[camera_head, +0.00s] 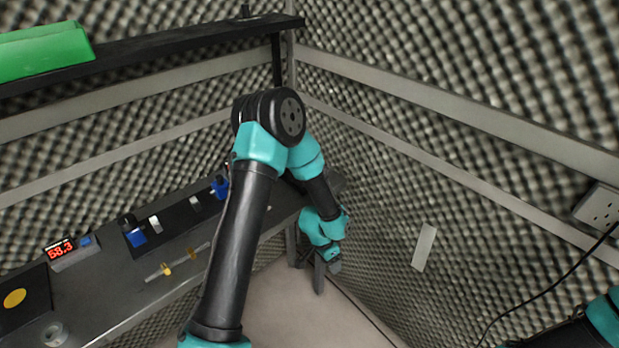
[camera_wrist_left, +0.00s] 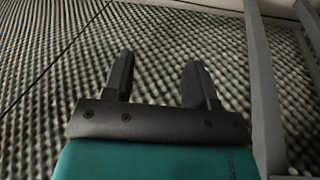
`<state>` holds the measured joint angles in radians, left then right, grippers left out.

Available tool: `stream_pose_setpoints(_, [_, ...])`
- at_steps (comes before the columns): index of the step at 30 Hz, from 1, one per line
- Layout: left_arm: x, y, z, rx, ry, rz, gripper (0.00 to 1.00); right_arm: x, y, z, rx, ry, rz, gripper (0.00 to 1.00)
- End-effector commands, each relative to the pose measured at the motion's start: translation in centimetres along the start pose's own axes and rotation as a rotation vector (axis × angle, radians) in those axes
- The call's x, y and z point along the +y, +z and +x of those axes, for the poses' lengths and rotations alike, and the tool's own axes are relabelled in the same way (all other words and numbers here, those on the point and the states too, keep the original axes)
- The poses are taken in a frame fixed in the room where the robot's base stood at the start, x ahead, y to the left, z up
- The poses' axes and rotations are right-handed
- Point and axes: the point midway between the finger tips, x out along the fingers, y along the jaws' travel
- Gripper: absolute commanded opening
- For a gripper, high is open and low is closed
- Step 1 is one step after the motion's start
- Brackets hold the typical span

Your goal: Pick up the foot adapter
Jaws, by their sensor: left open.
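I cannot tell with certainty which thing is the foot adapter; several small parts lie on the dark bench (camera_head: 110,290) at the left. My left gripper (camera_head: 309,277) hangs in the corner beyond the bench's far end, well away from those parts. In the left wrist view its two dark fingers (camera_wrist_left: 160,75) stand apart, with only foam wall behind them and nothing between them. My right arm shows only as a piece at the lower right of the head view; its gripper is out of frame.
The bench holds a red-digit display (camera_head: 60,250), a blue-and-black part (camera_head: 135,235), small brass-coloured parts (camera_head: 166,270), a blue part (camera_head: 220,187) and a grey round part (camera_head: 53,334). A shelf (camera_head: 150,45) holds a green case (camera_head: 42,52). A socket (camera_head: 600,207) trails a black cable.

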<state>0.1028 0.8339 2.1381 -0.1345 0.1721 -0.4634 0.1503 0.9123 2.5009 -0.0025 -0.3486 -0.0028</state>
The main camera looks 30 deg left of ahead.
Motion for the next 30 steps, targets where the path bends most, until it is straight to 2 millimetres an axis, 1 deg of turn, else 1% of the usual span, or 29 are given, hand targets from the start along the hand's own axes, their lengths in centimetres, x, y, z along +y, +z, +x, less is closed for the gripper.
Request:
stream_pose_setpoints(1, [-1.2,-2.0,-1.4,-0.007,-0.012,0.086,0.52,0.0,0.0,0.0,0.0,0.0,0.0,0.43])
stream_pose_setpoints(3, [-2.5,-4.2,-3.5,-0.034,-0.021,0.209,0.52,0.0,0.0,0.0,0.0,0.0,0.0,0.43])
stream_pose_setpoints(5, [-3.6,-5.9,-5.4,-0.059,-0.031,0.31,0.52,0.0,0.0,0.0,0.0,0.0,0.0,0.43])
stream_pose_setpoints(6, [-4.4,-7.0,-6.8,-0.076,-0.037,0.375,0.52,0.0,0.0,0.0,0.0,0.0,0.0,0.43])
stream_pose_setpoints(8, [-5.4,-8.4,-9.0,-0.103,-0.047,0.464,0.52,0.0,0.0,0.0,0.0,0.0,0.0,0.43])
stream_pose_setpoints(9, [-6.0,-9.3,-10.6,-0.121,-0.054,0.523,0.52,0.0,0.0,0.0,0.0,0.0,0.0,0.43])
stream_pose_setpoints(11, [-7.0,-10.5,-13.1,-0.147,-0.065,0.605,0.52,0.0,0.0,0.0,0.0,0.0,0.0,0.43])
stream_pose_setpoints(12, [-7.6,-11.3,-15.0,-0.164,-0.074,0.659,0.52,0.0,0.0,0.0,0.0,0.0,0.0,0.43])
stream_pose_setpoints(14, [-8.7,-12.3,-18.1,-0.189,-0.088,0.737,0.52,0.0,0.0,0.0,0.0,0.0,0.0,0.43])
stream_pose_setpoints(15, [-9.4,-12.9,-20.6,-0.205,-0.1,0.79,0.52,0.0,0.0,0.0,0.0,0.0,0.0,0.43])
stream_pose_setpoints(17, [-10.5,-13.5,-24.6,-0.228,-0.118,0.868,0.52,0.0,0.0,0.0,0.0,0.0,0.0,0.43])
stream_pose_setpoints(18, [-11.2,-13.7,-27.5,-0.242,-0.131,0.918,0.52,0.0,0.0,0.0,0.0,0.0,0.0,0.43])
stream_pose_setpoints(20, [-12.0,-13.7,-31.6,-0.261,-0.148,0.984,0.52,0.0,0.0,0.0,0.0,0.0,0.0,0.43])
stream_pose_setpoints(21, [-12.4,-13.6,-34.0,-0.269,-0.157,1.019,0.52,0.0,0.0,0.0,0.0,0.0,0.0,0.43])
stream_pose_setpoints(24, [-13.0,-13.1,-38.1,-0.288,-0.17,1.083,0.52,0.0,0.0,0.0,0.0,0.0,0.0,0.43])
stream_pose_setpoints(27, [-13.2,-12.8,-39.9,-0.299,-0.173,1.112,0.52,0.0,0.0,0.0,0.0,0.0,0.0,0.43])
stream_pose_setpoints(30, [-13.3,-12.8,-40.1,-0.301,-0.173,1.118,0.52,0.0,0.0,0.0,0.0,0.0,0.0,0.43])
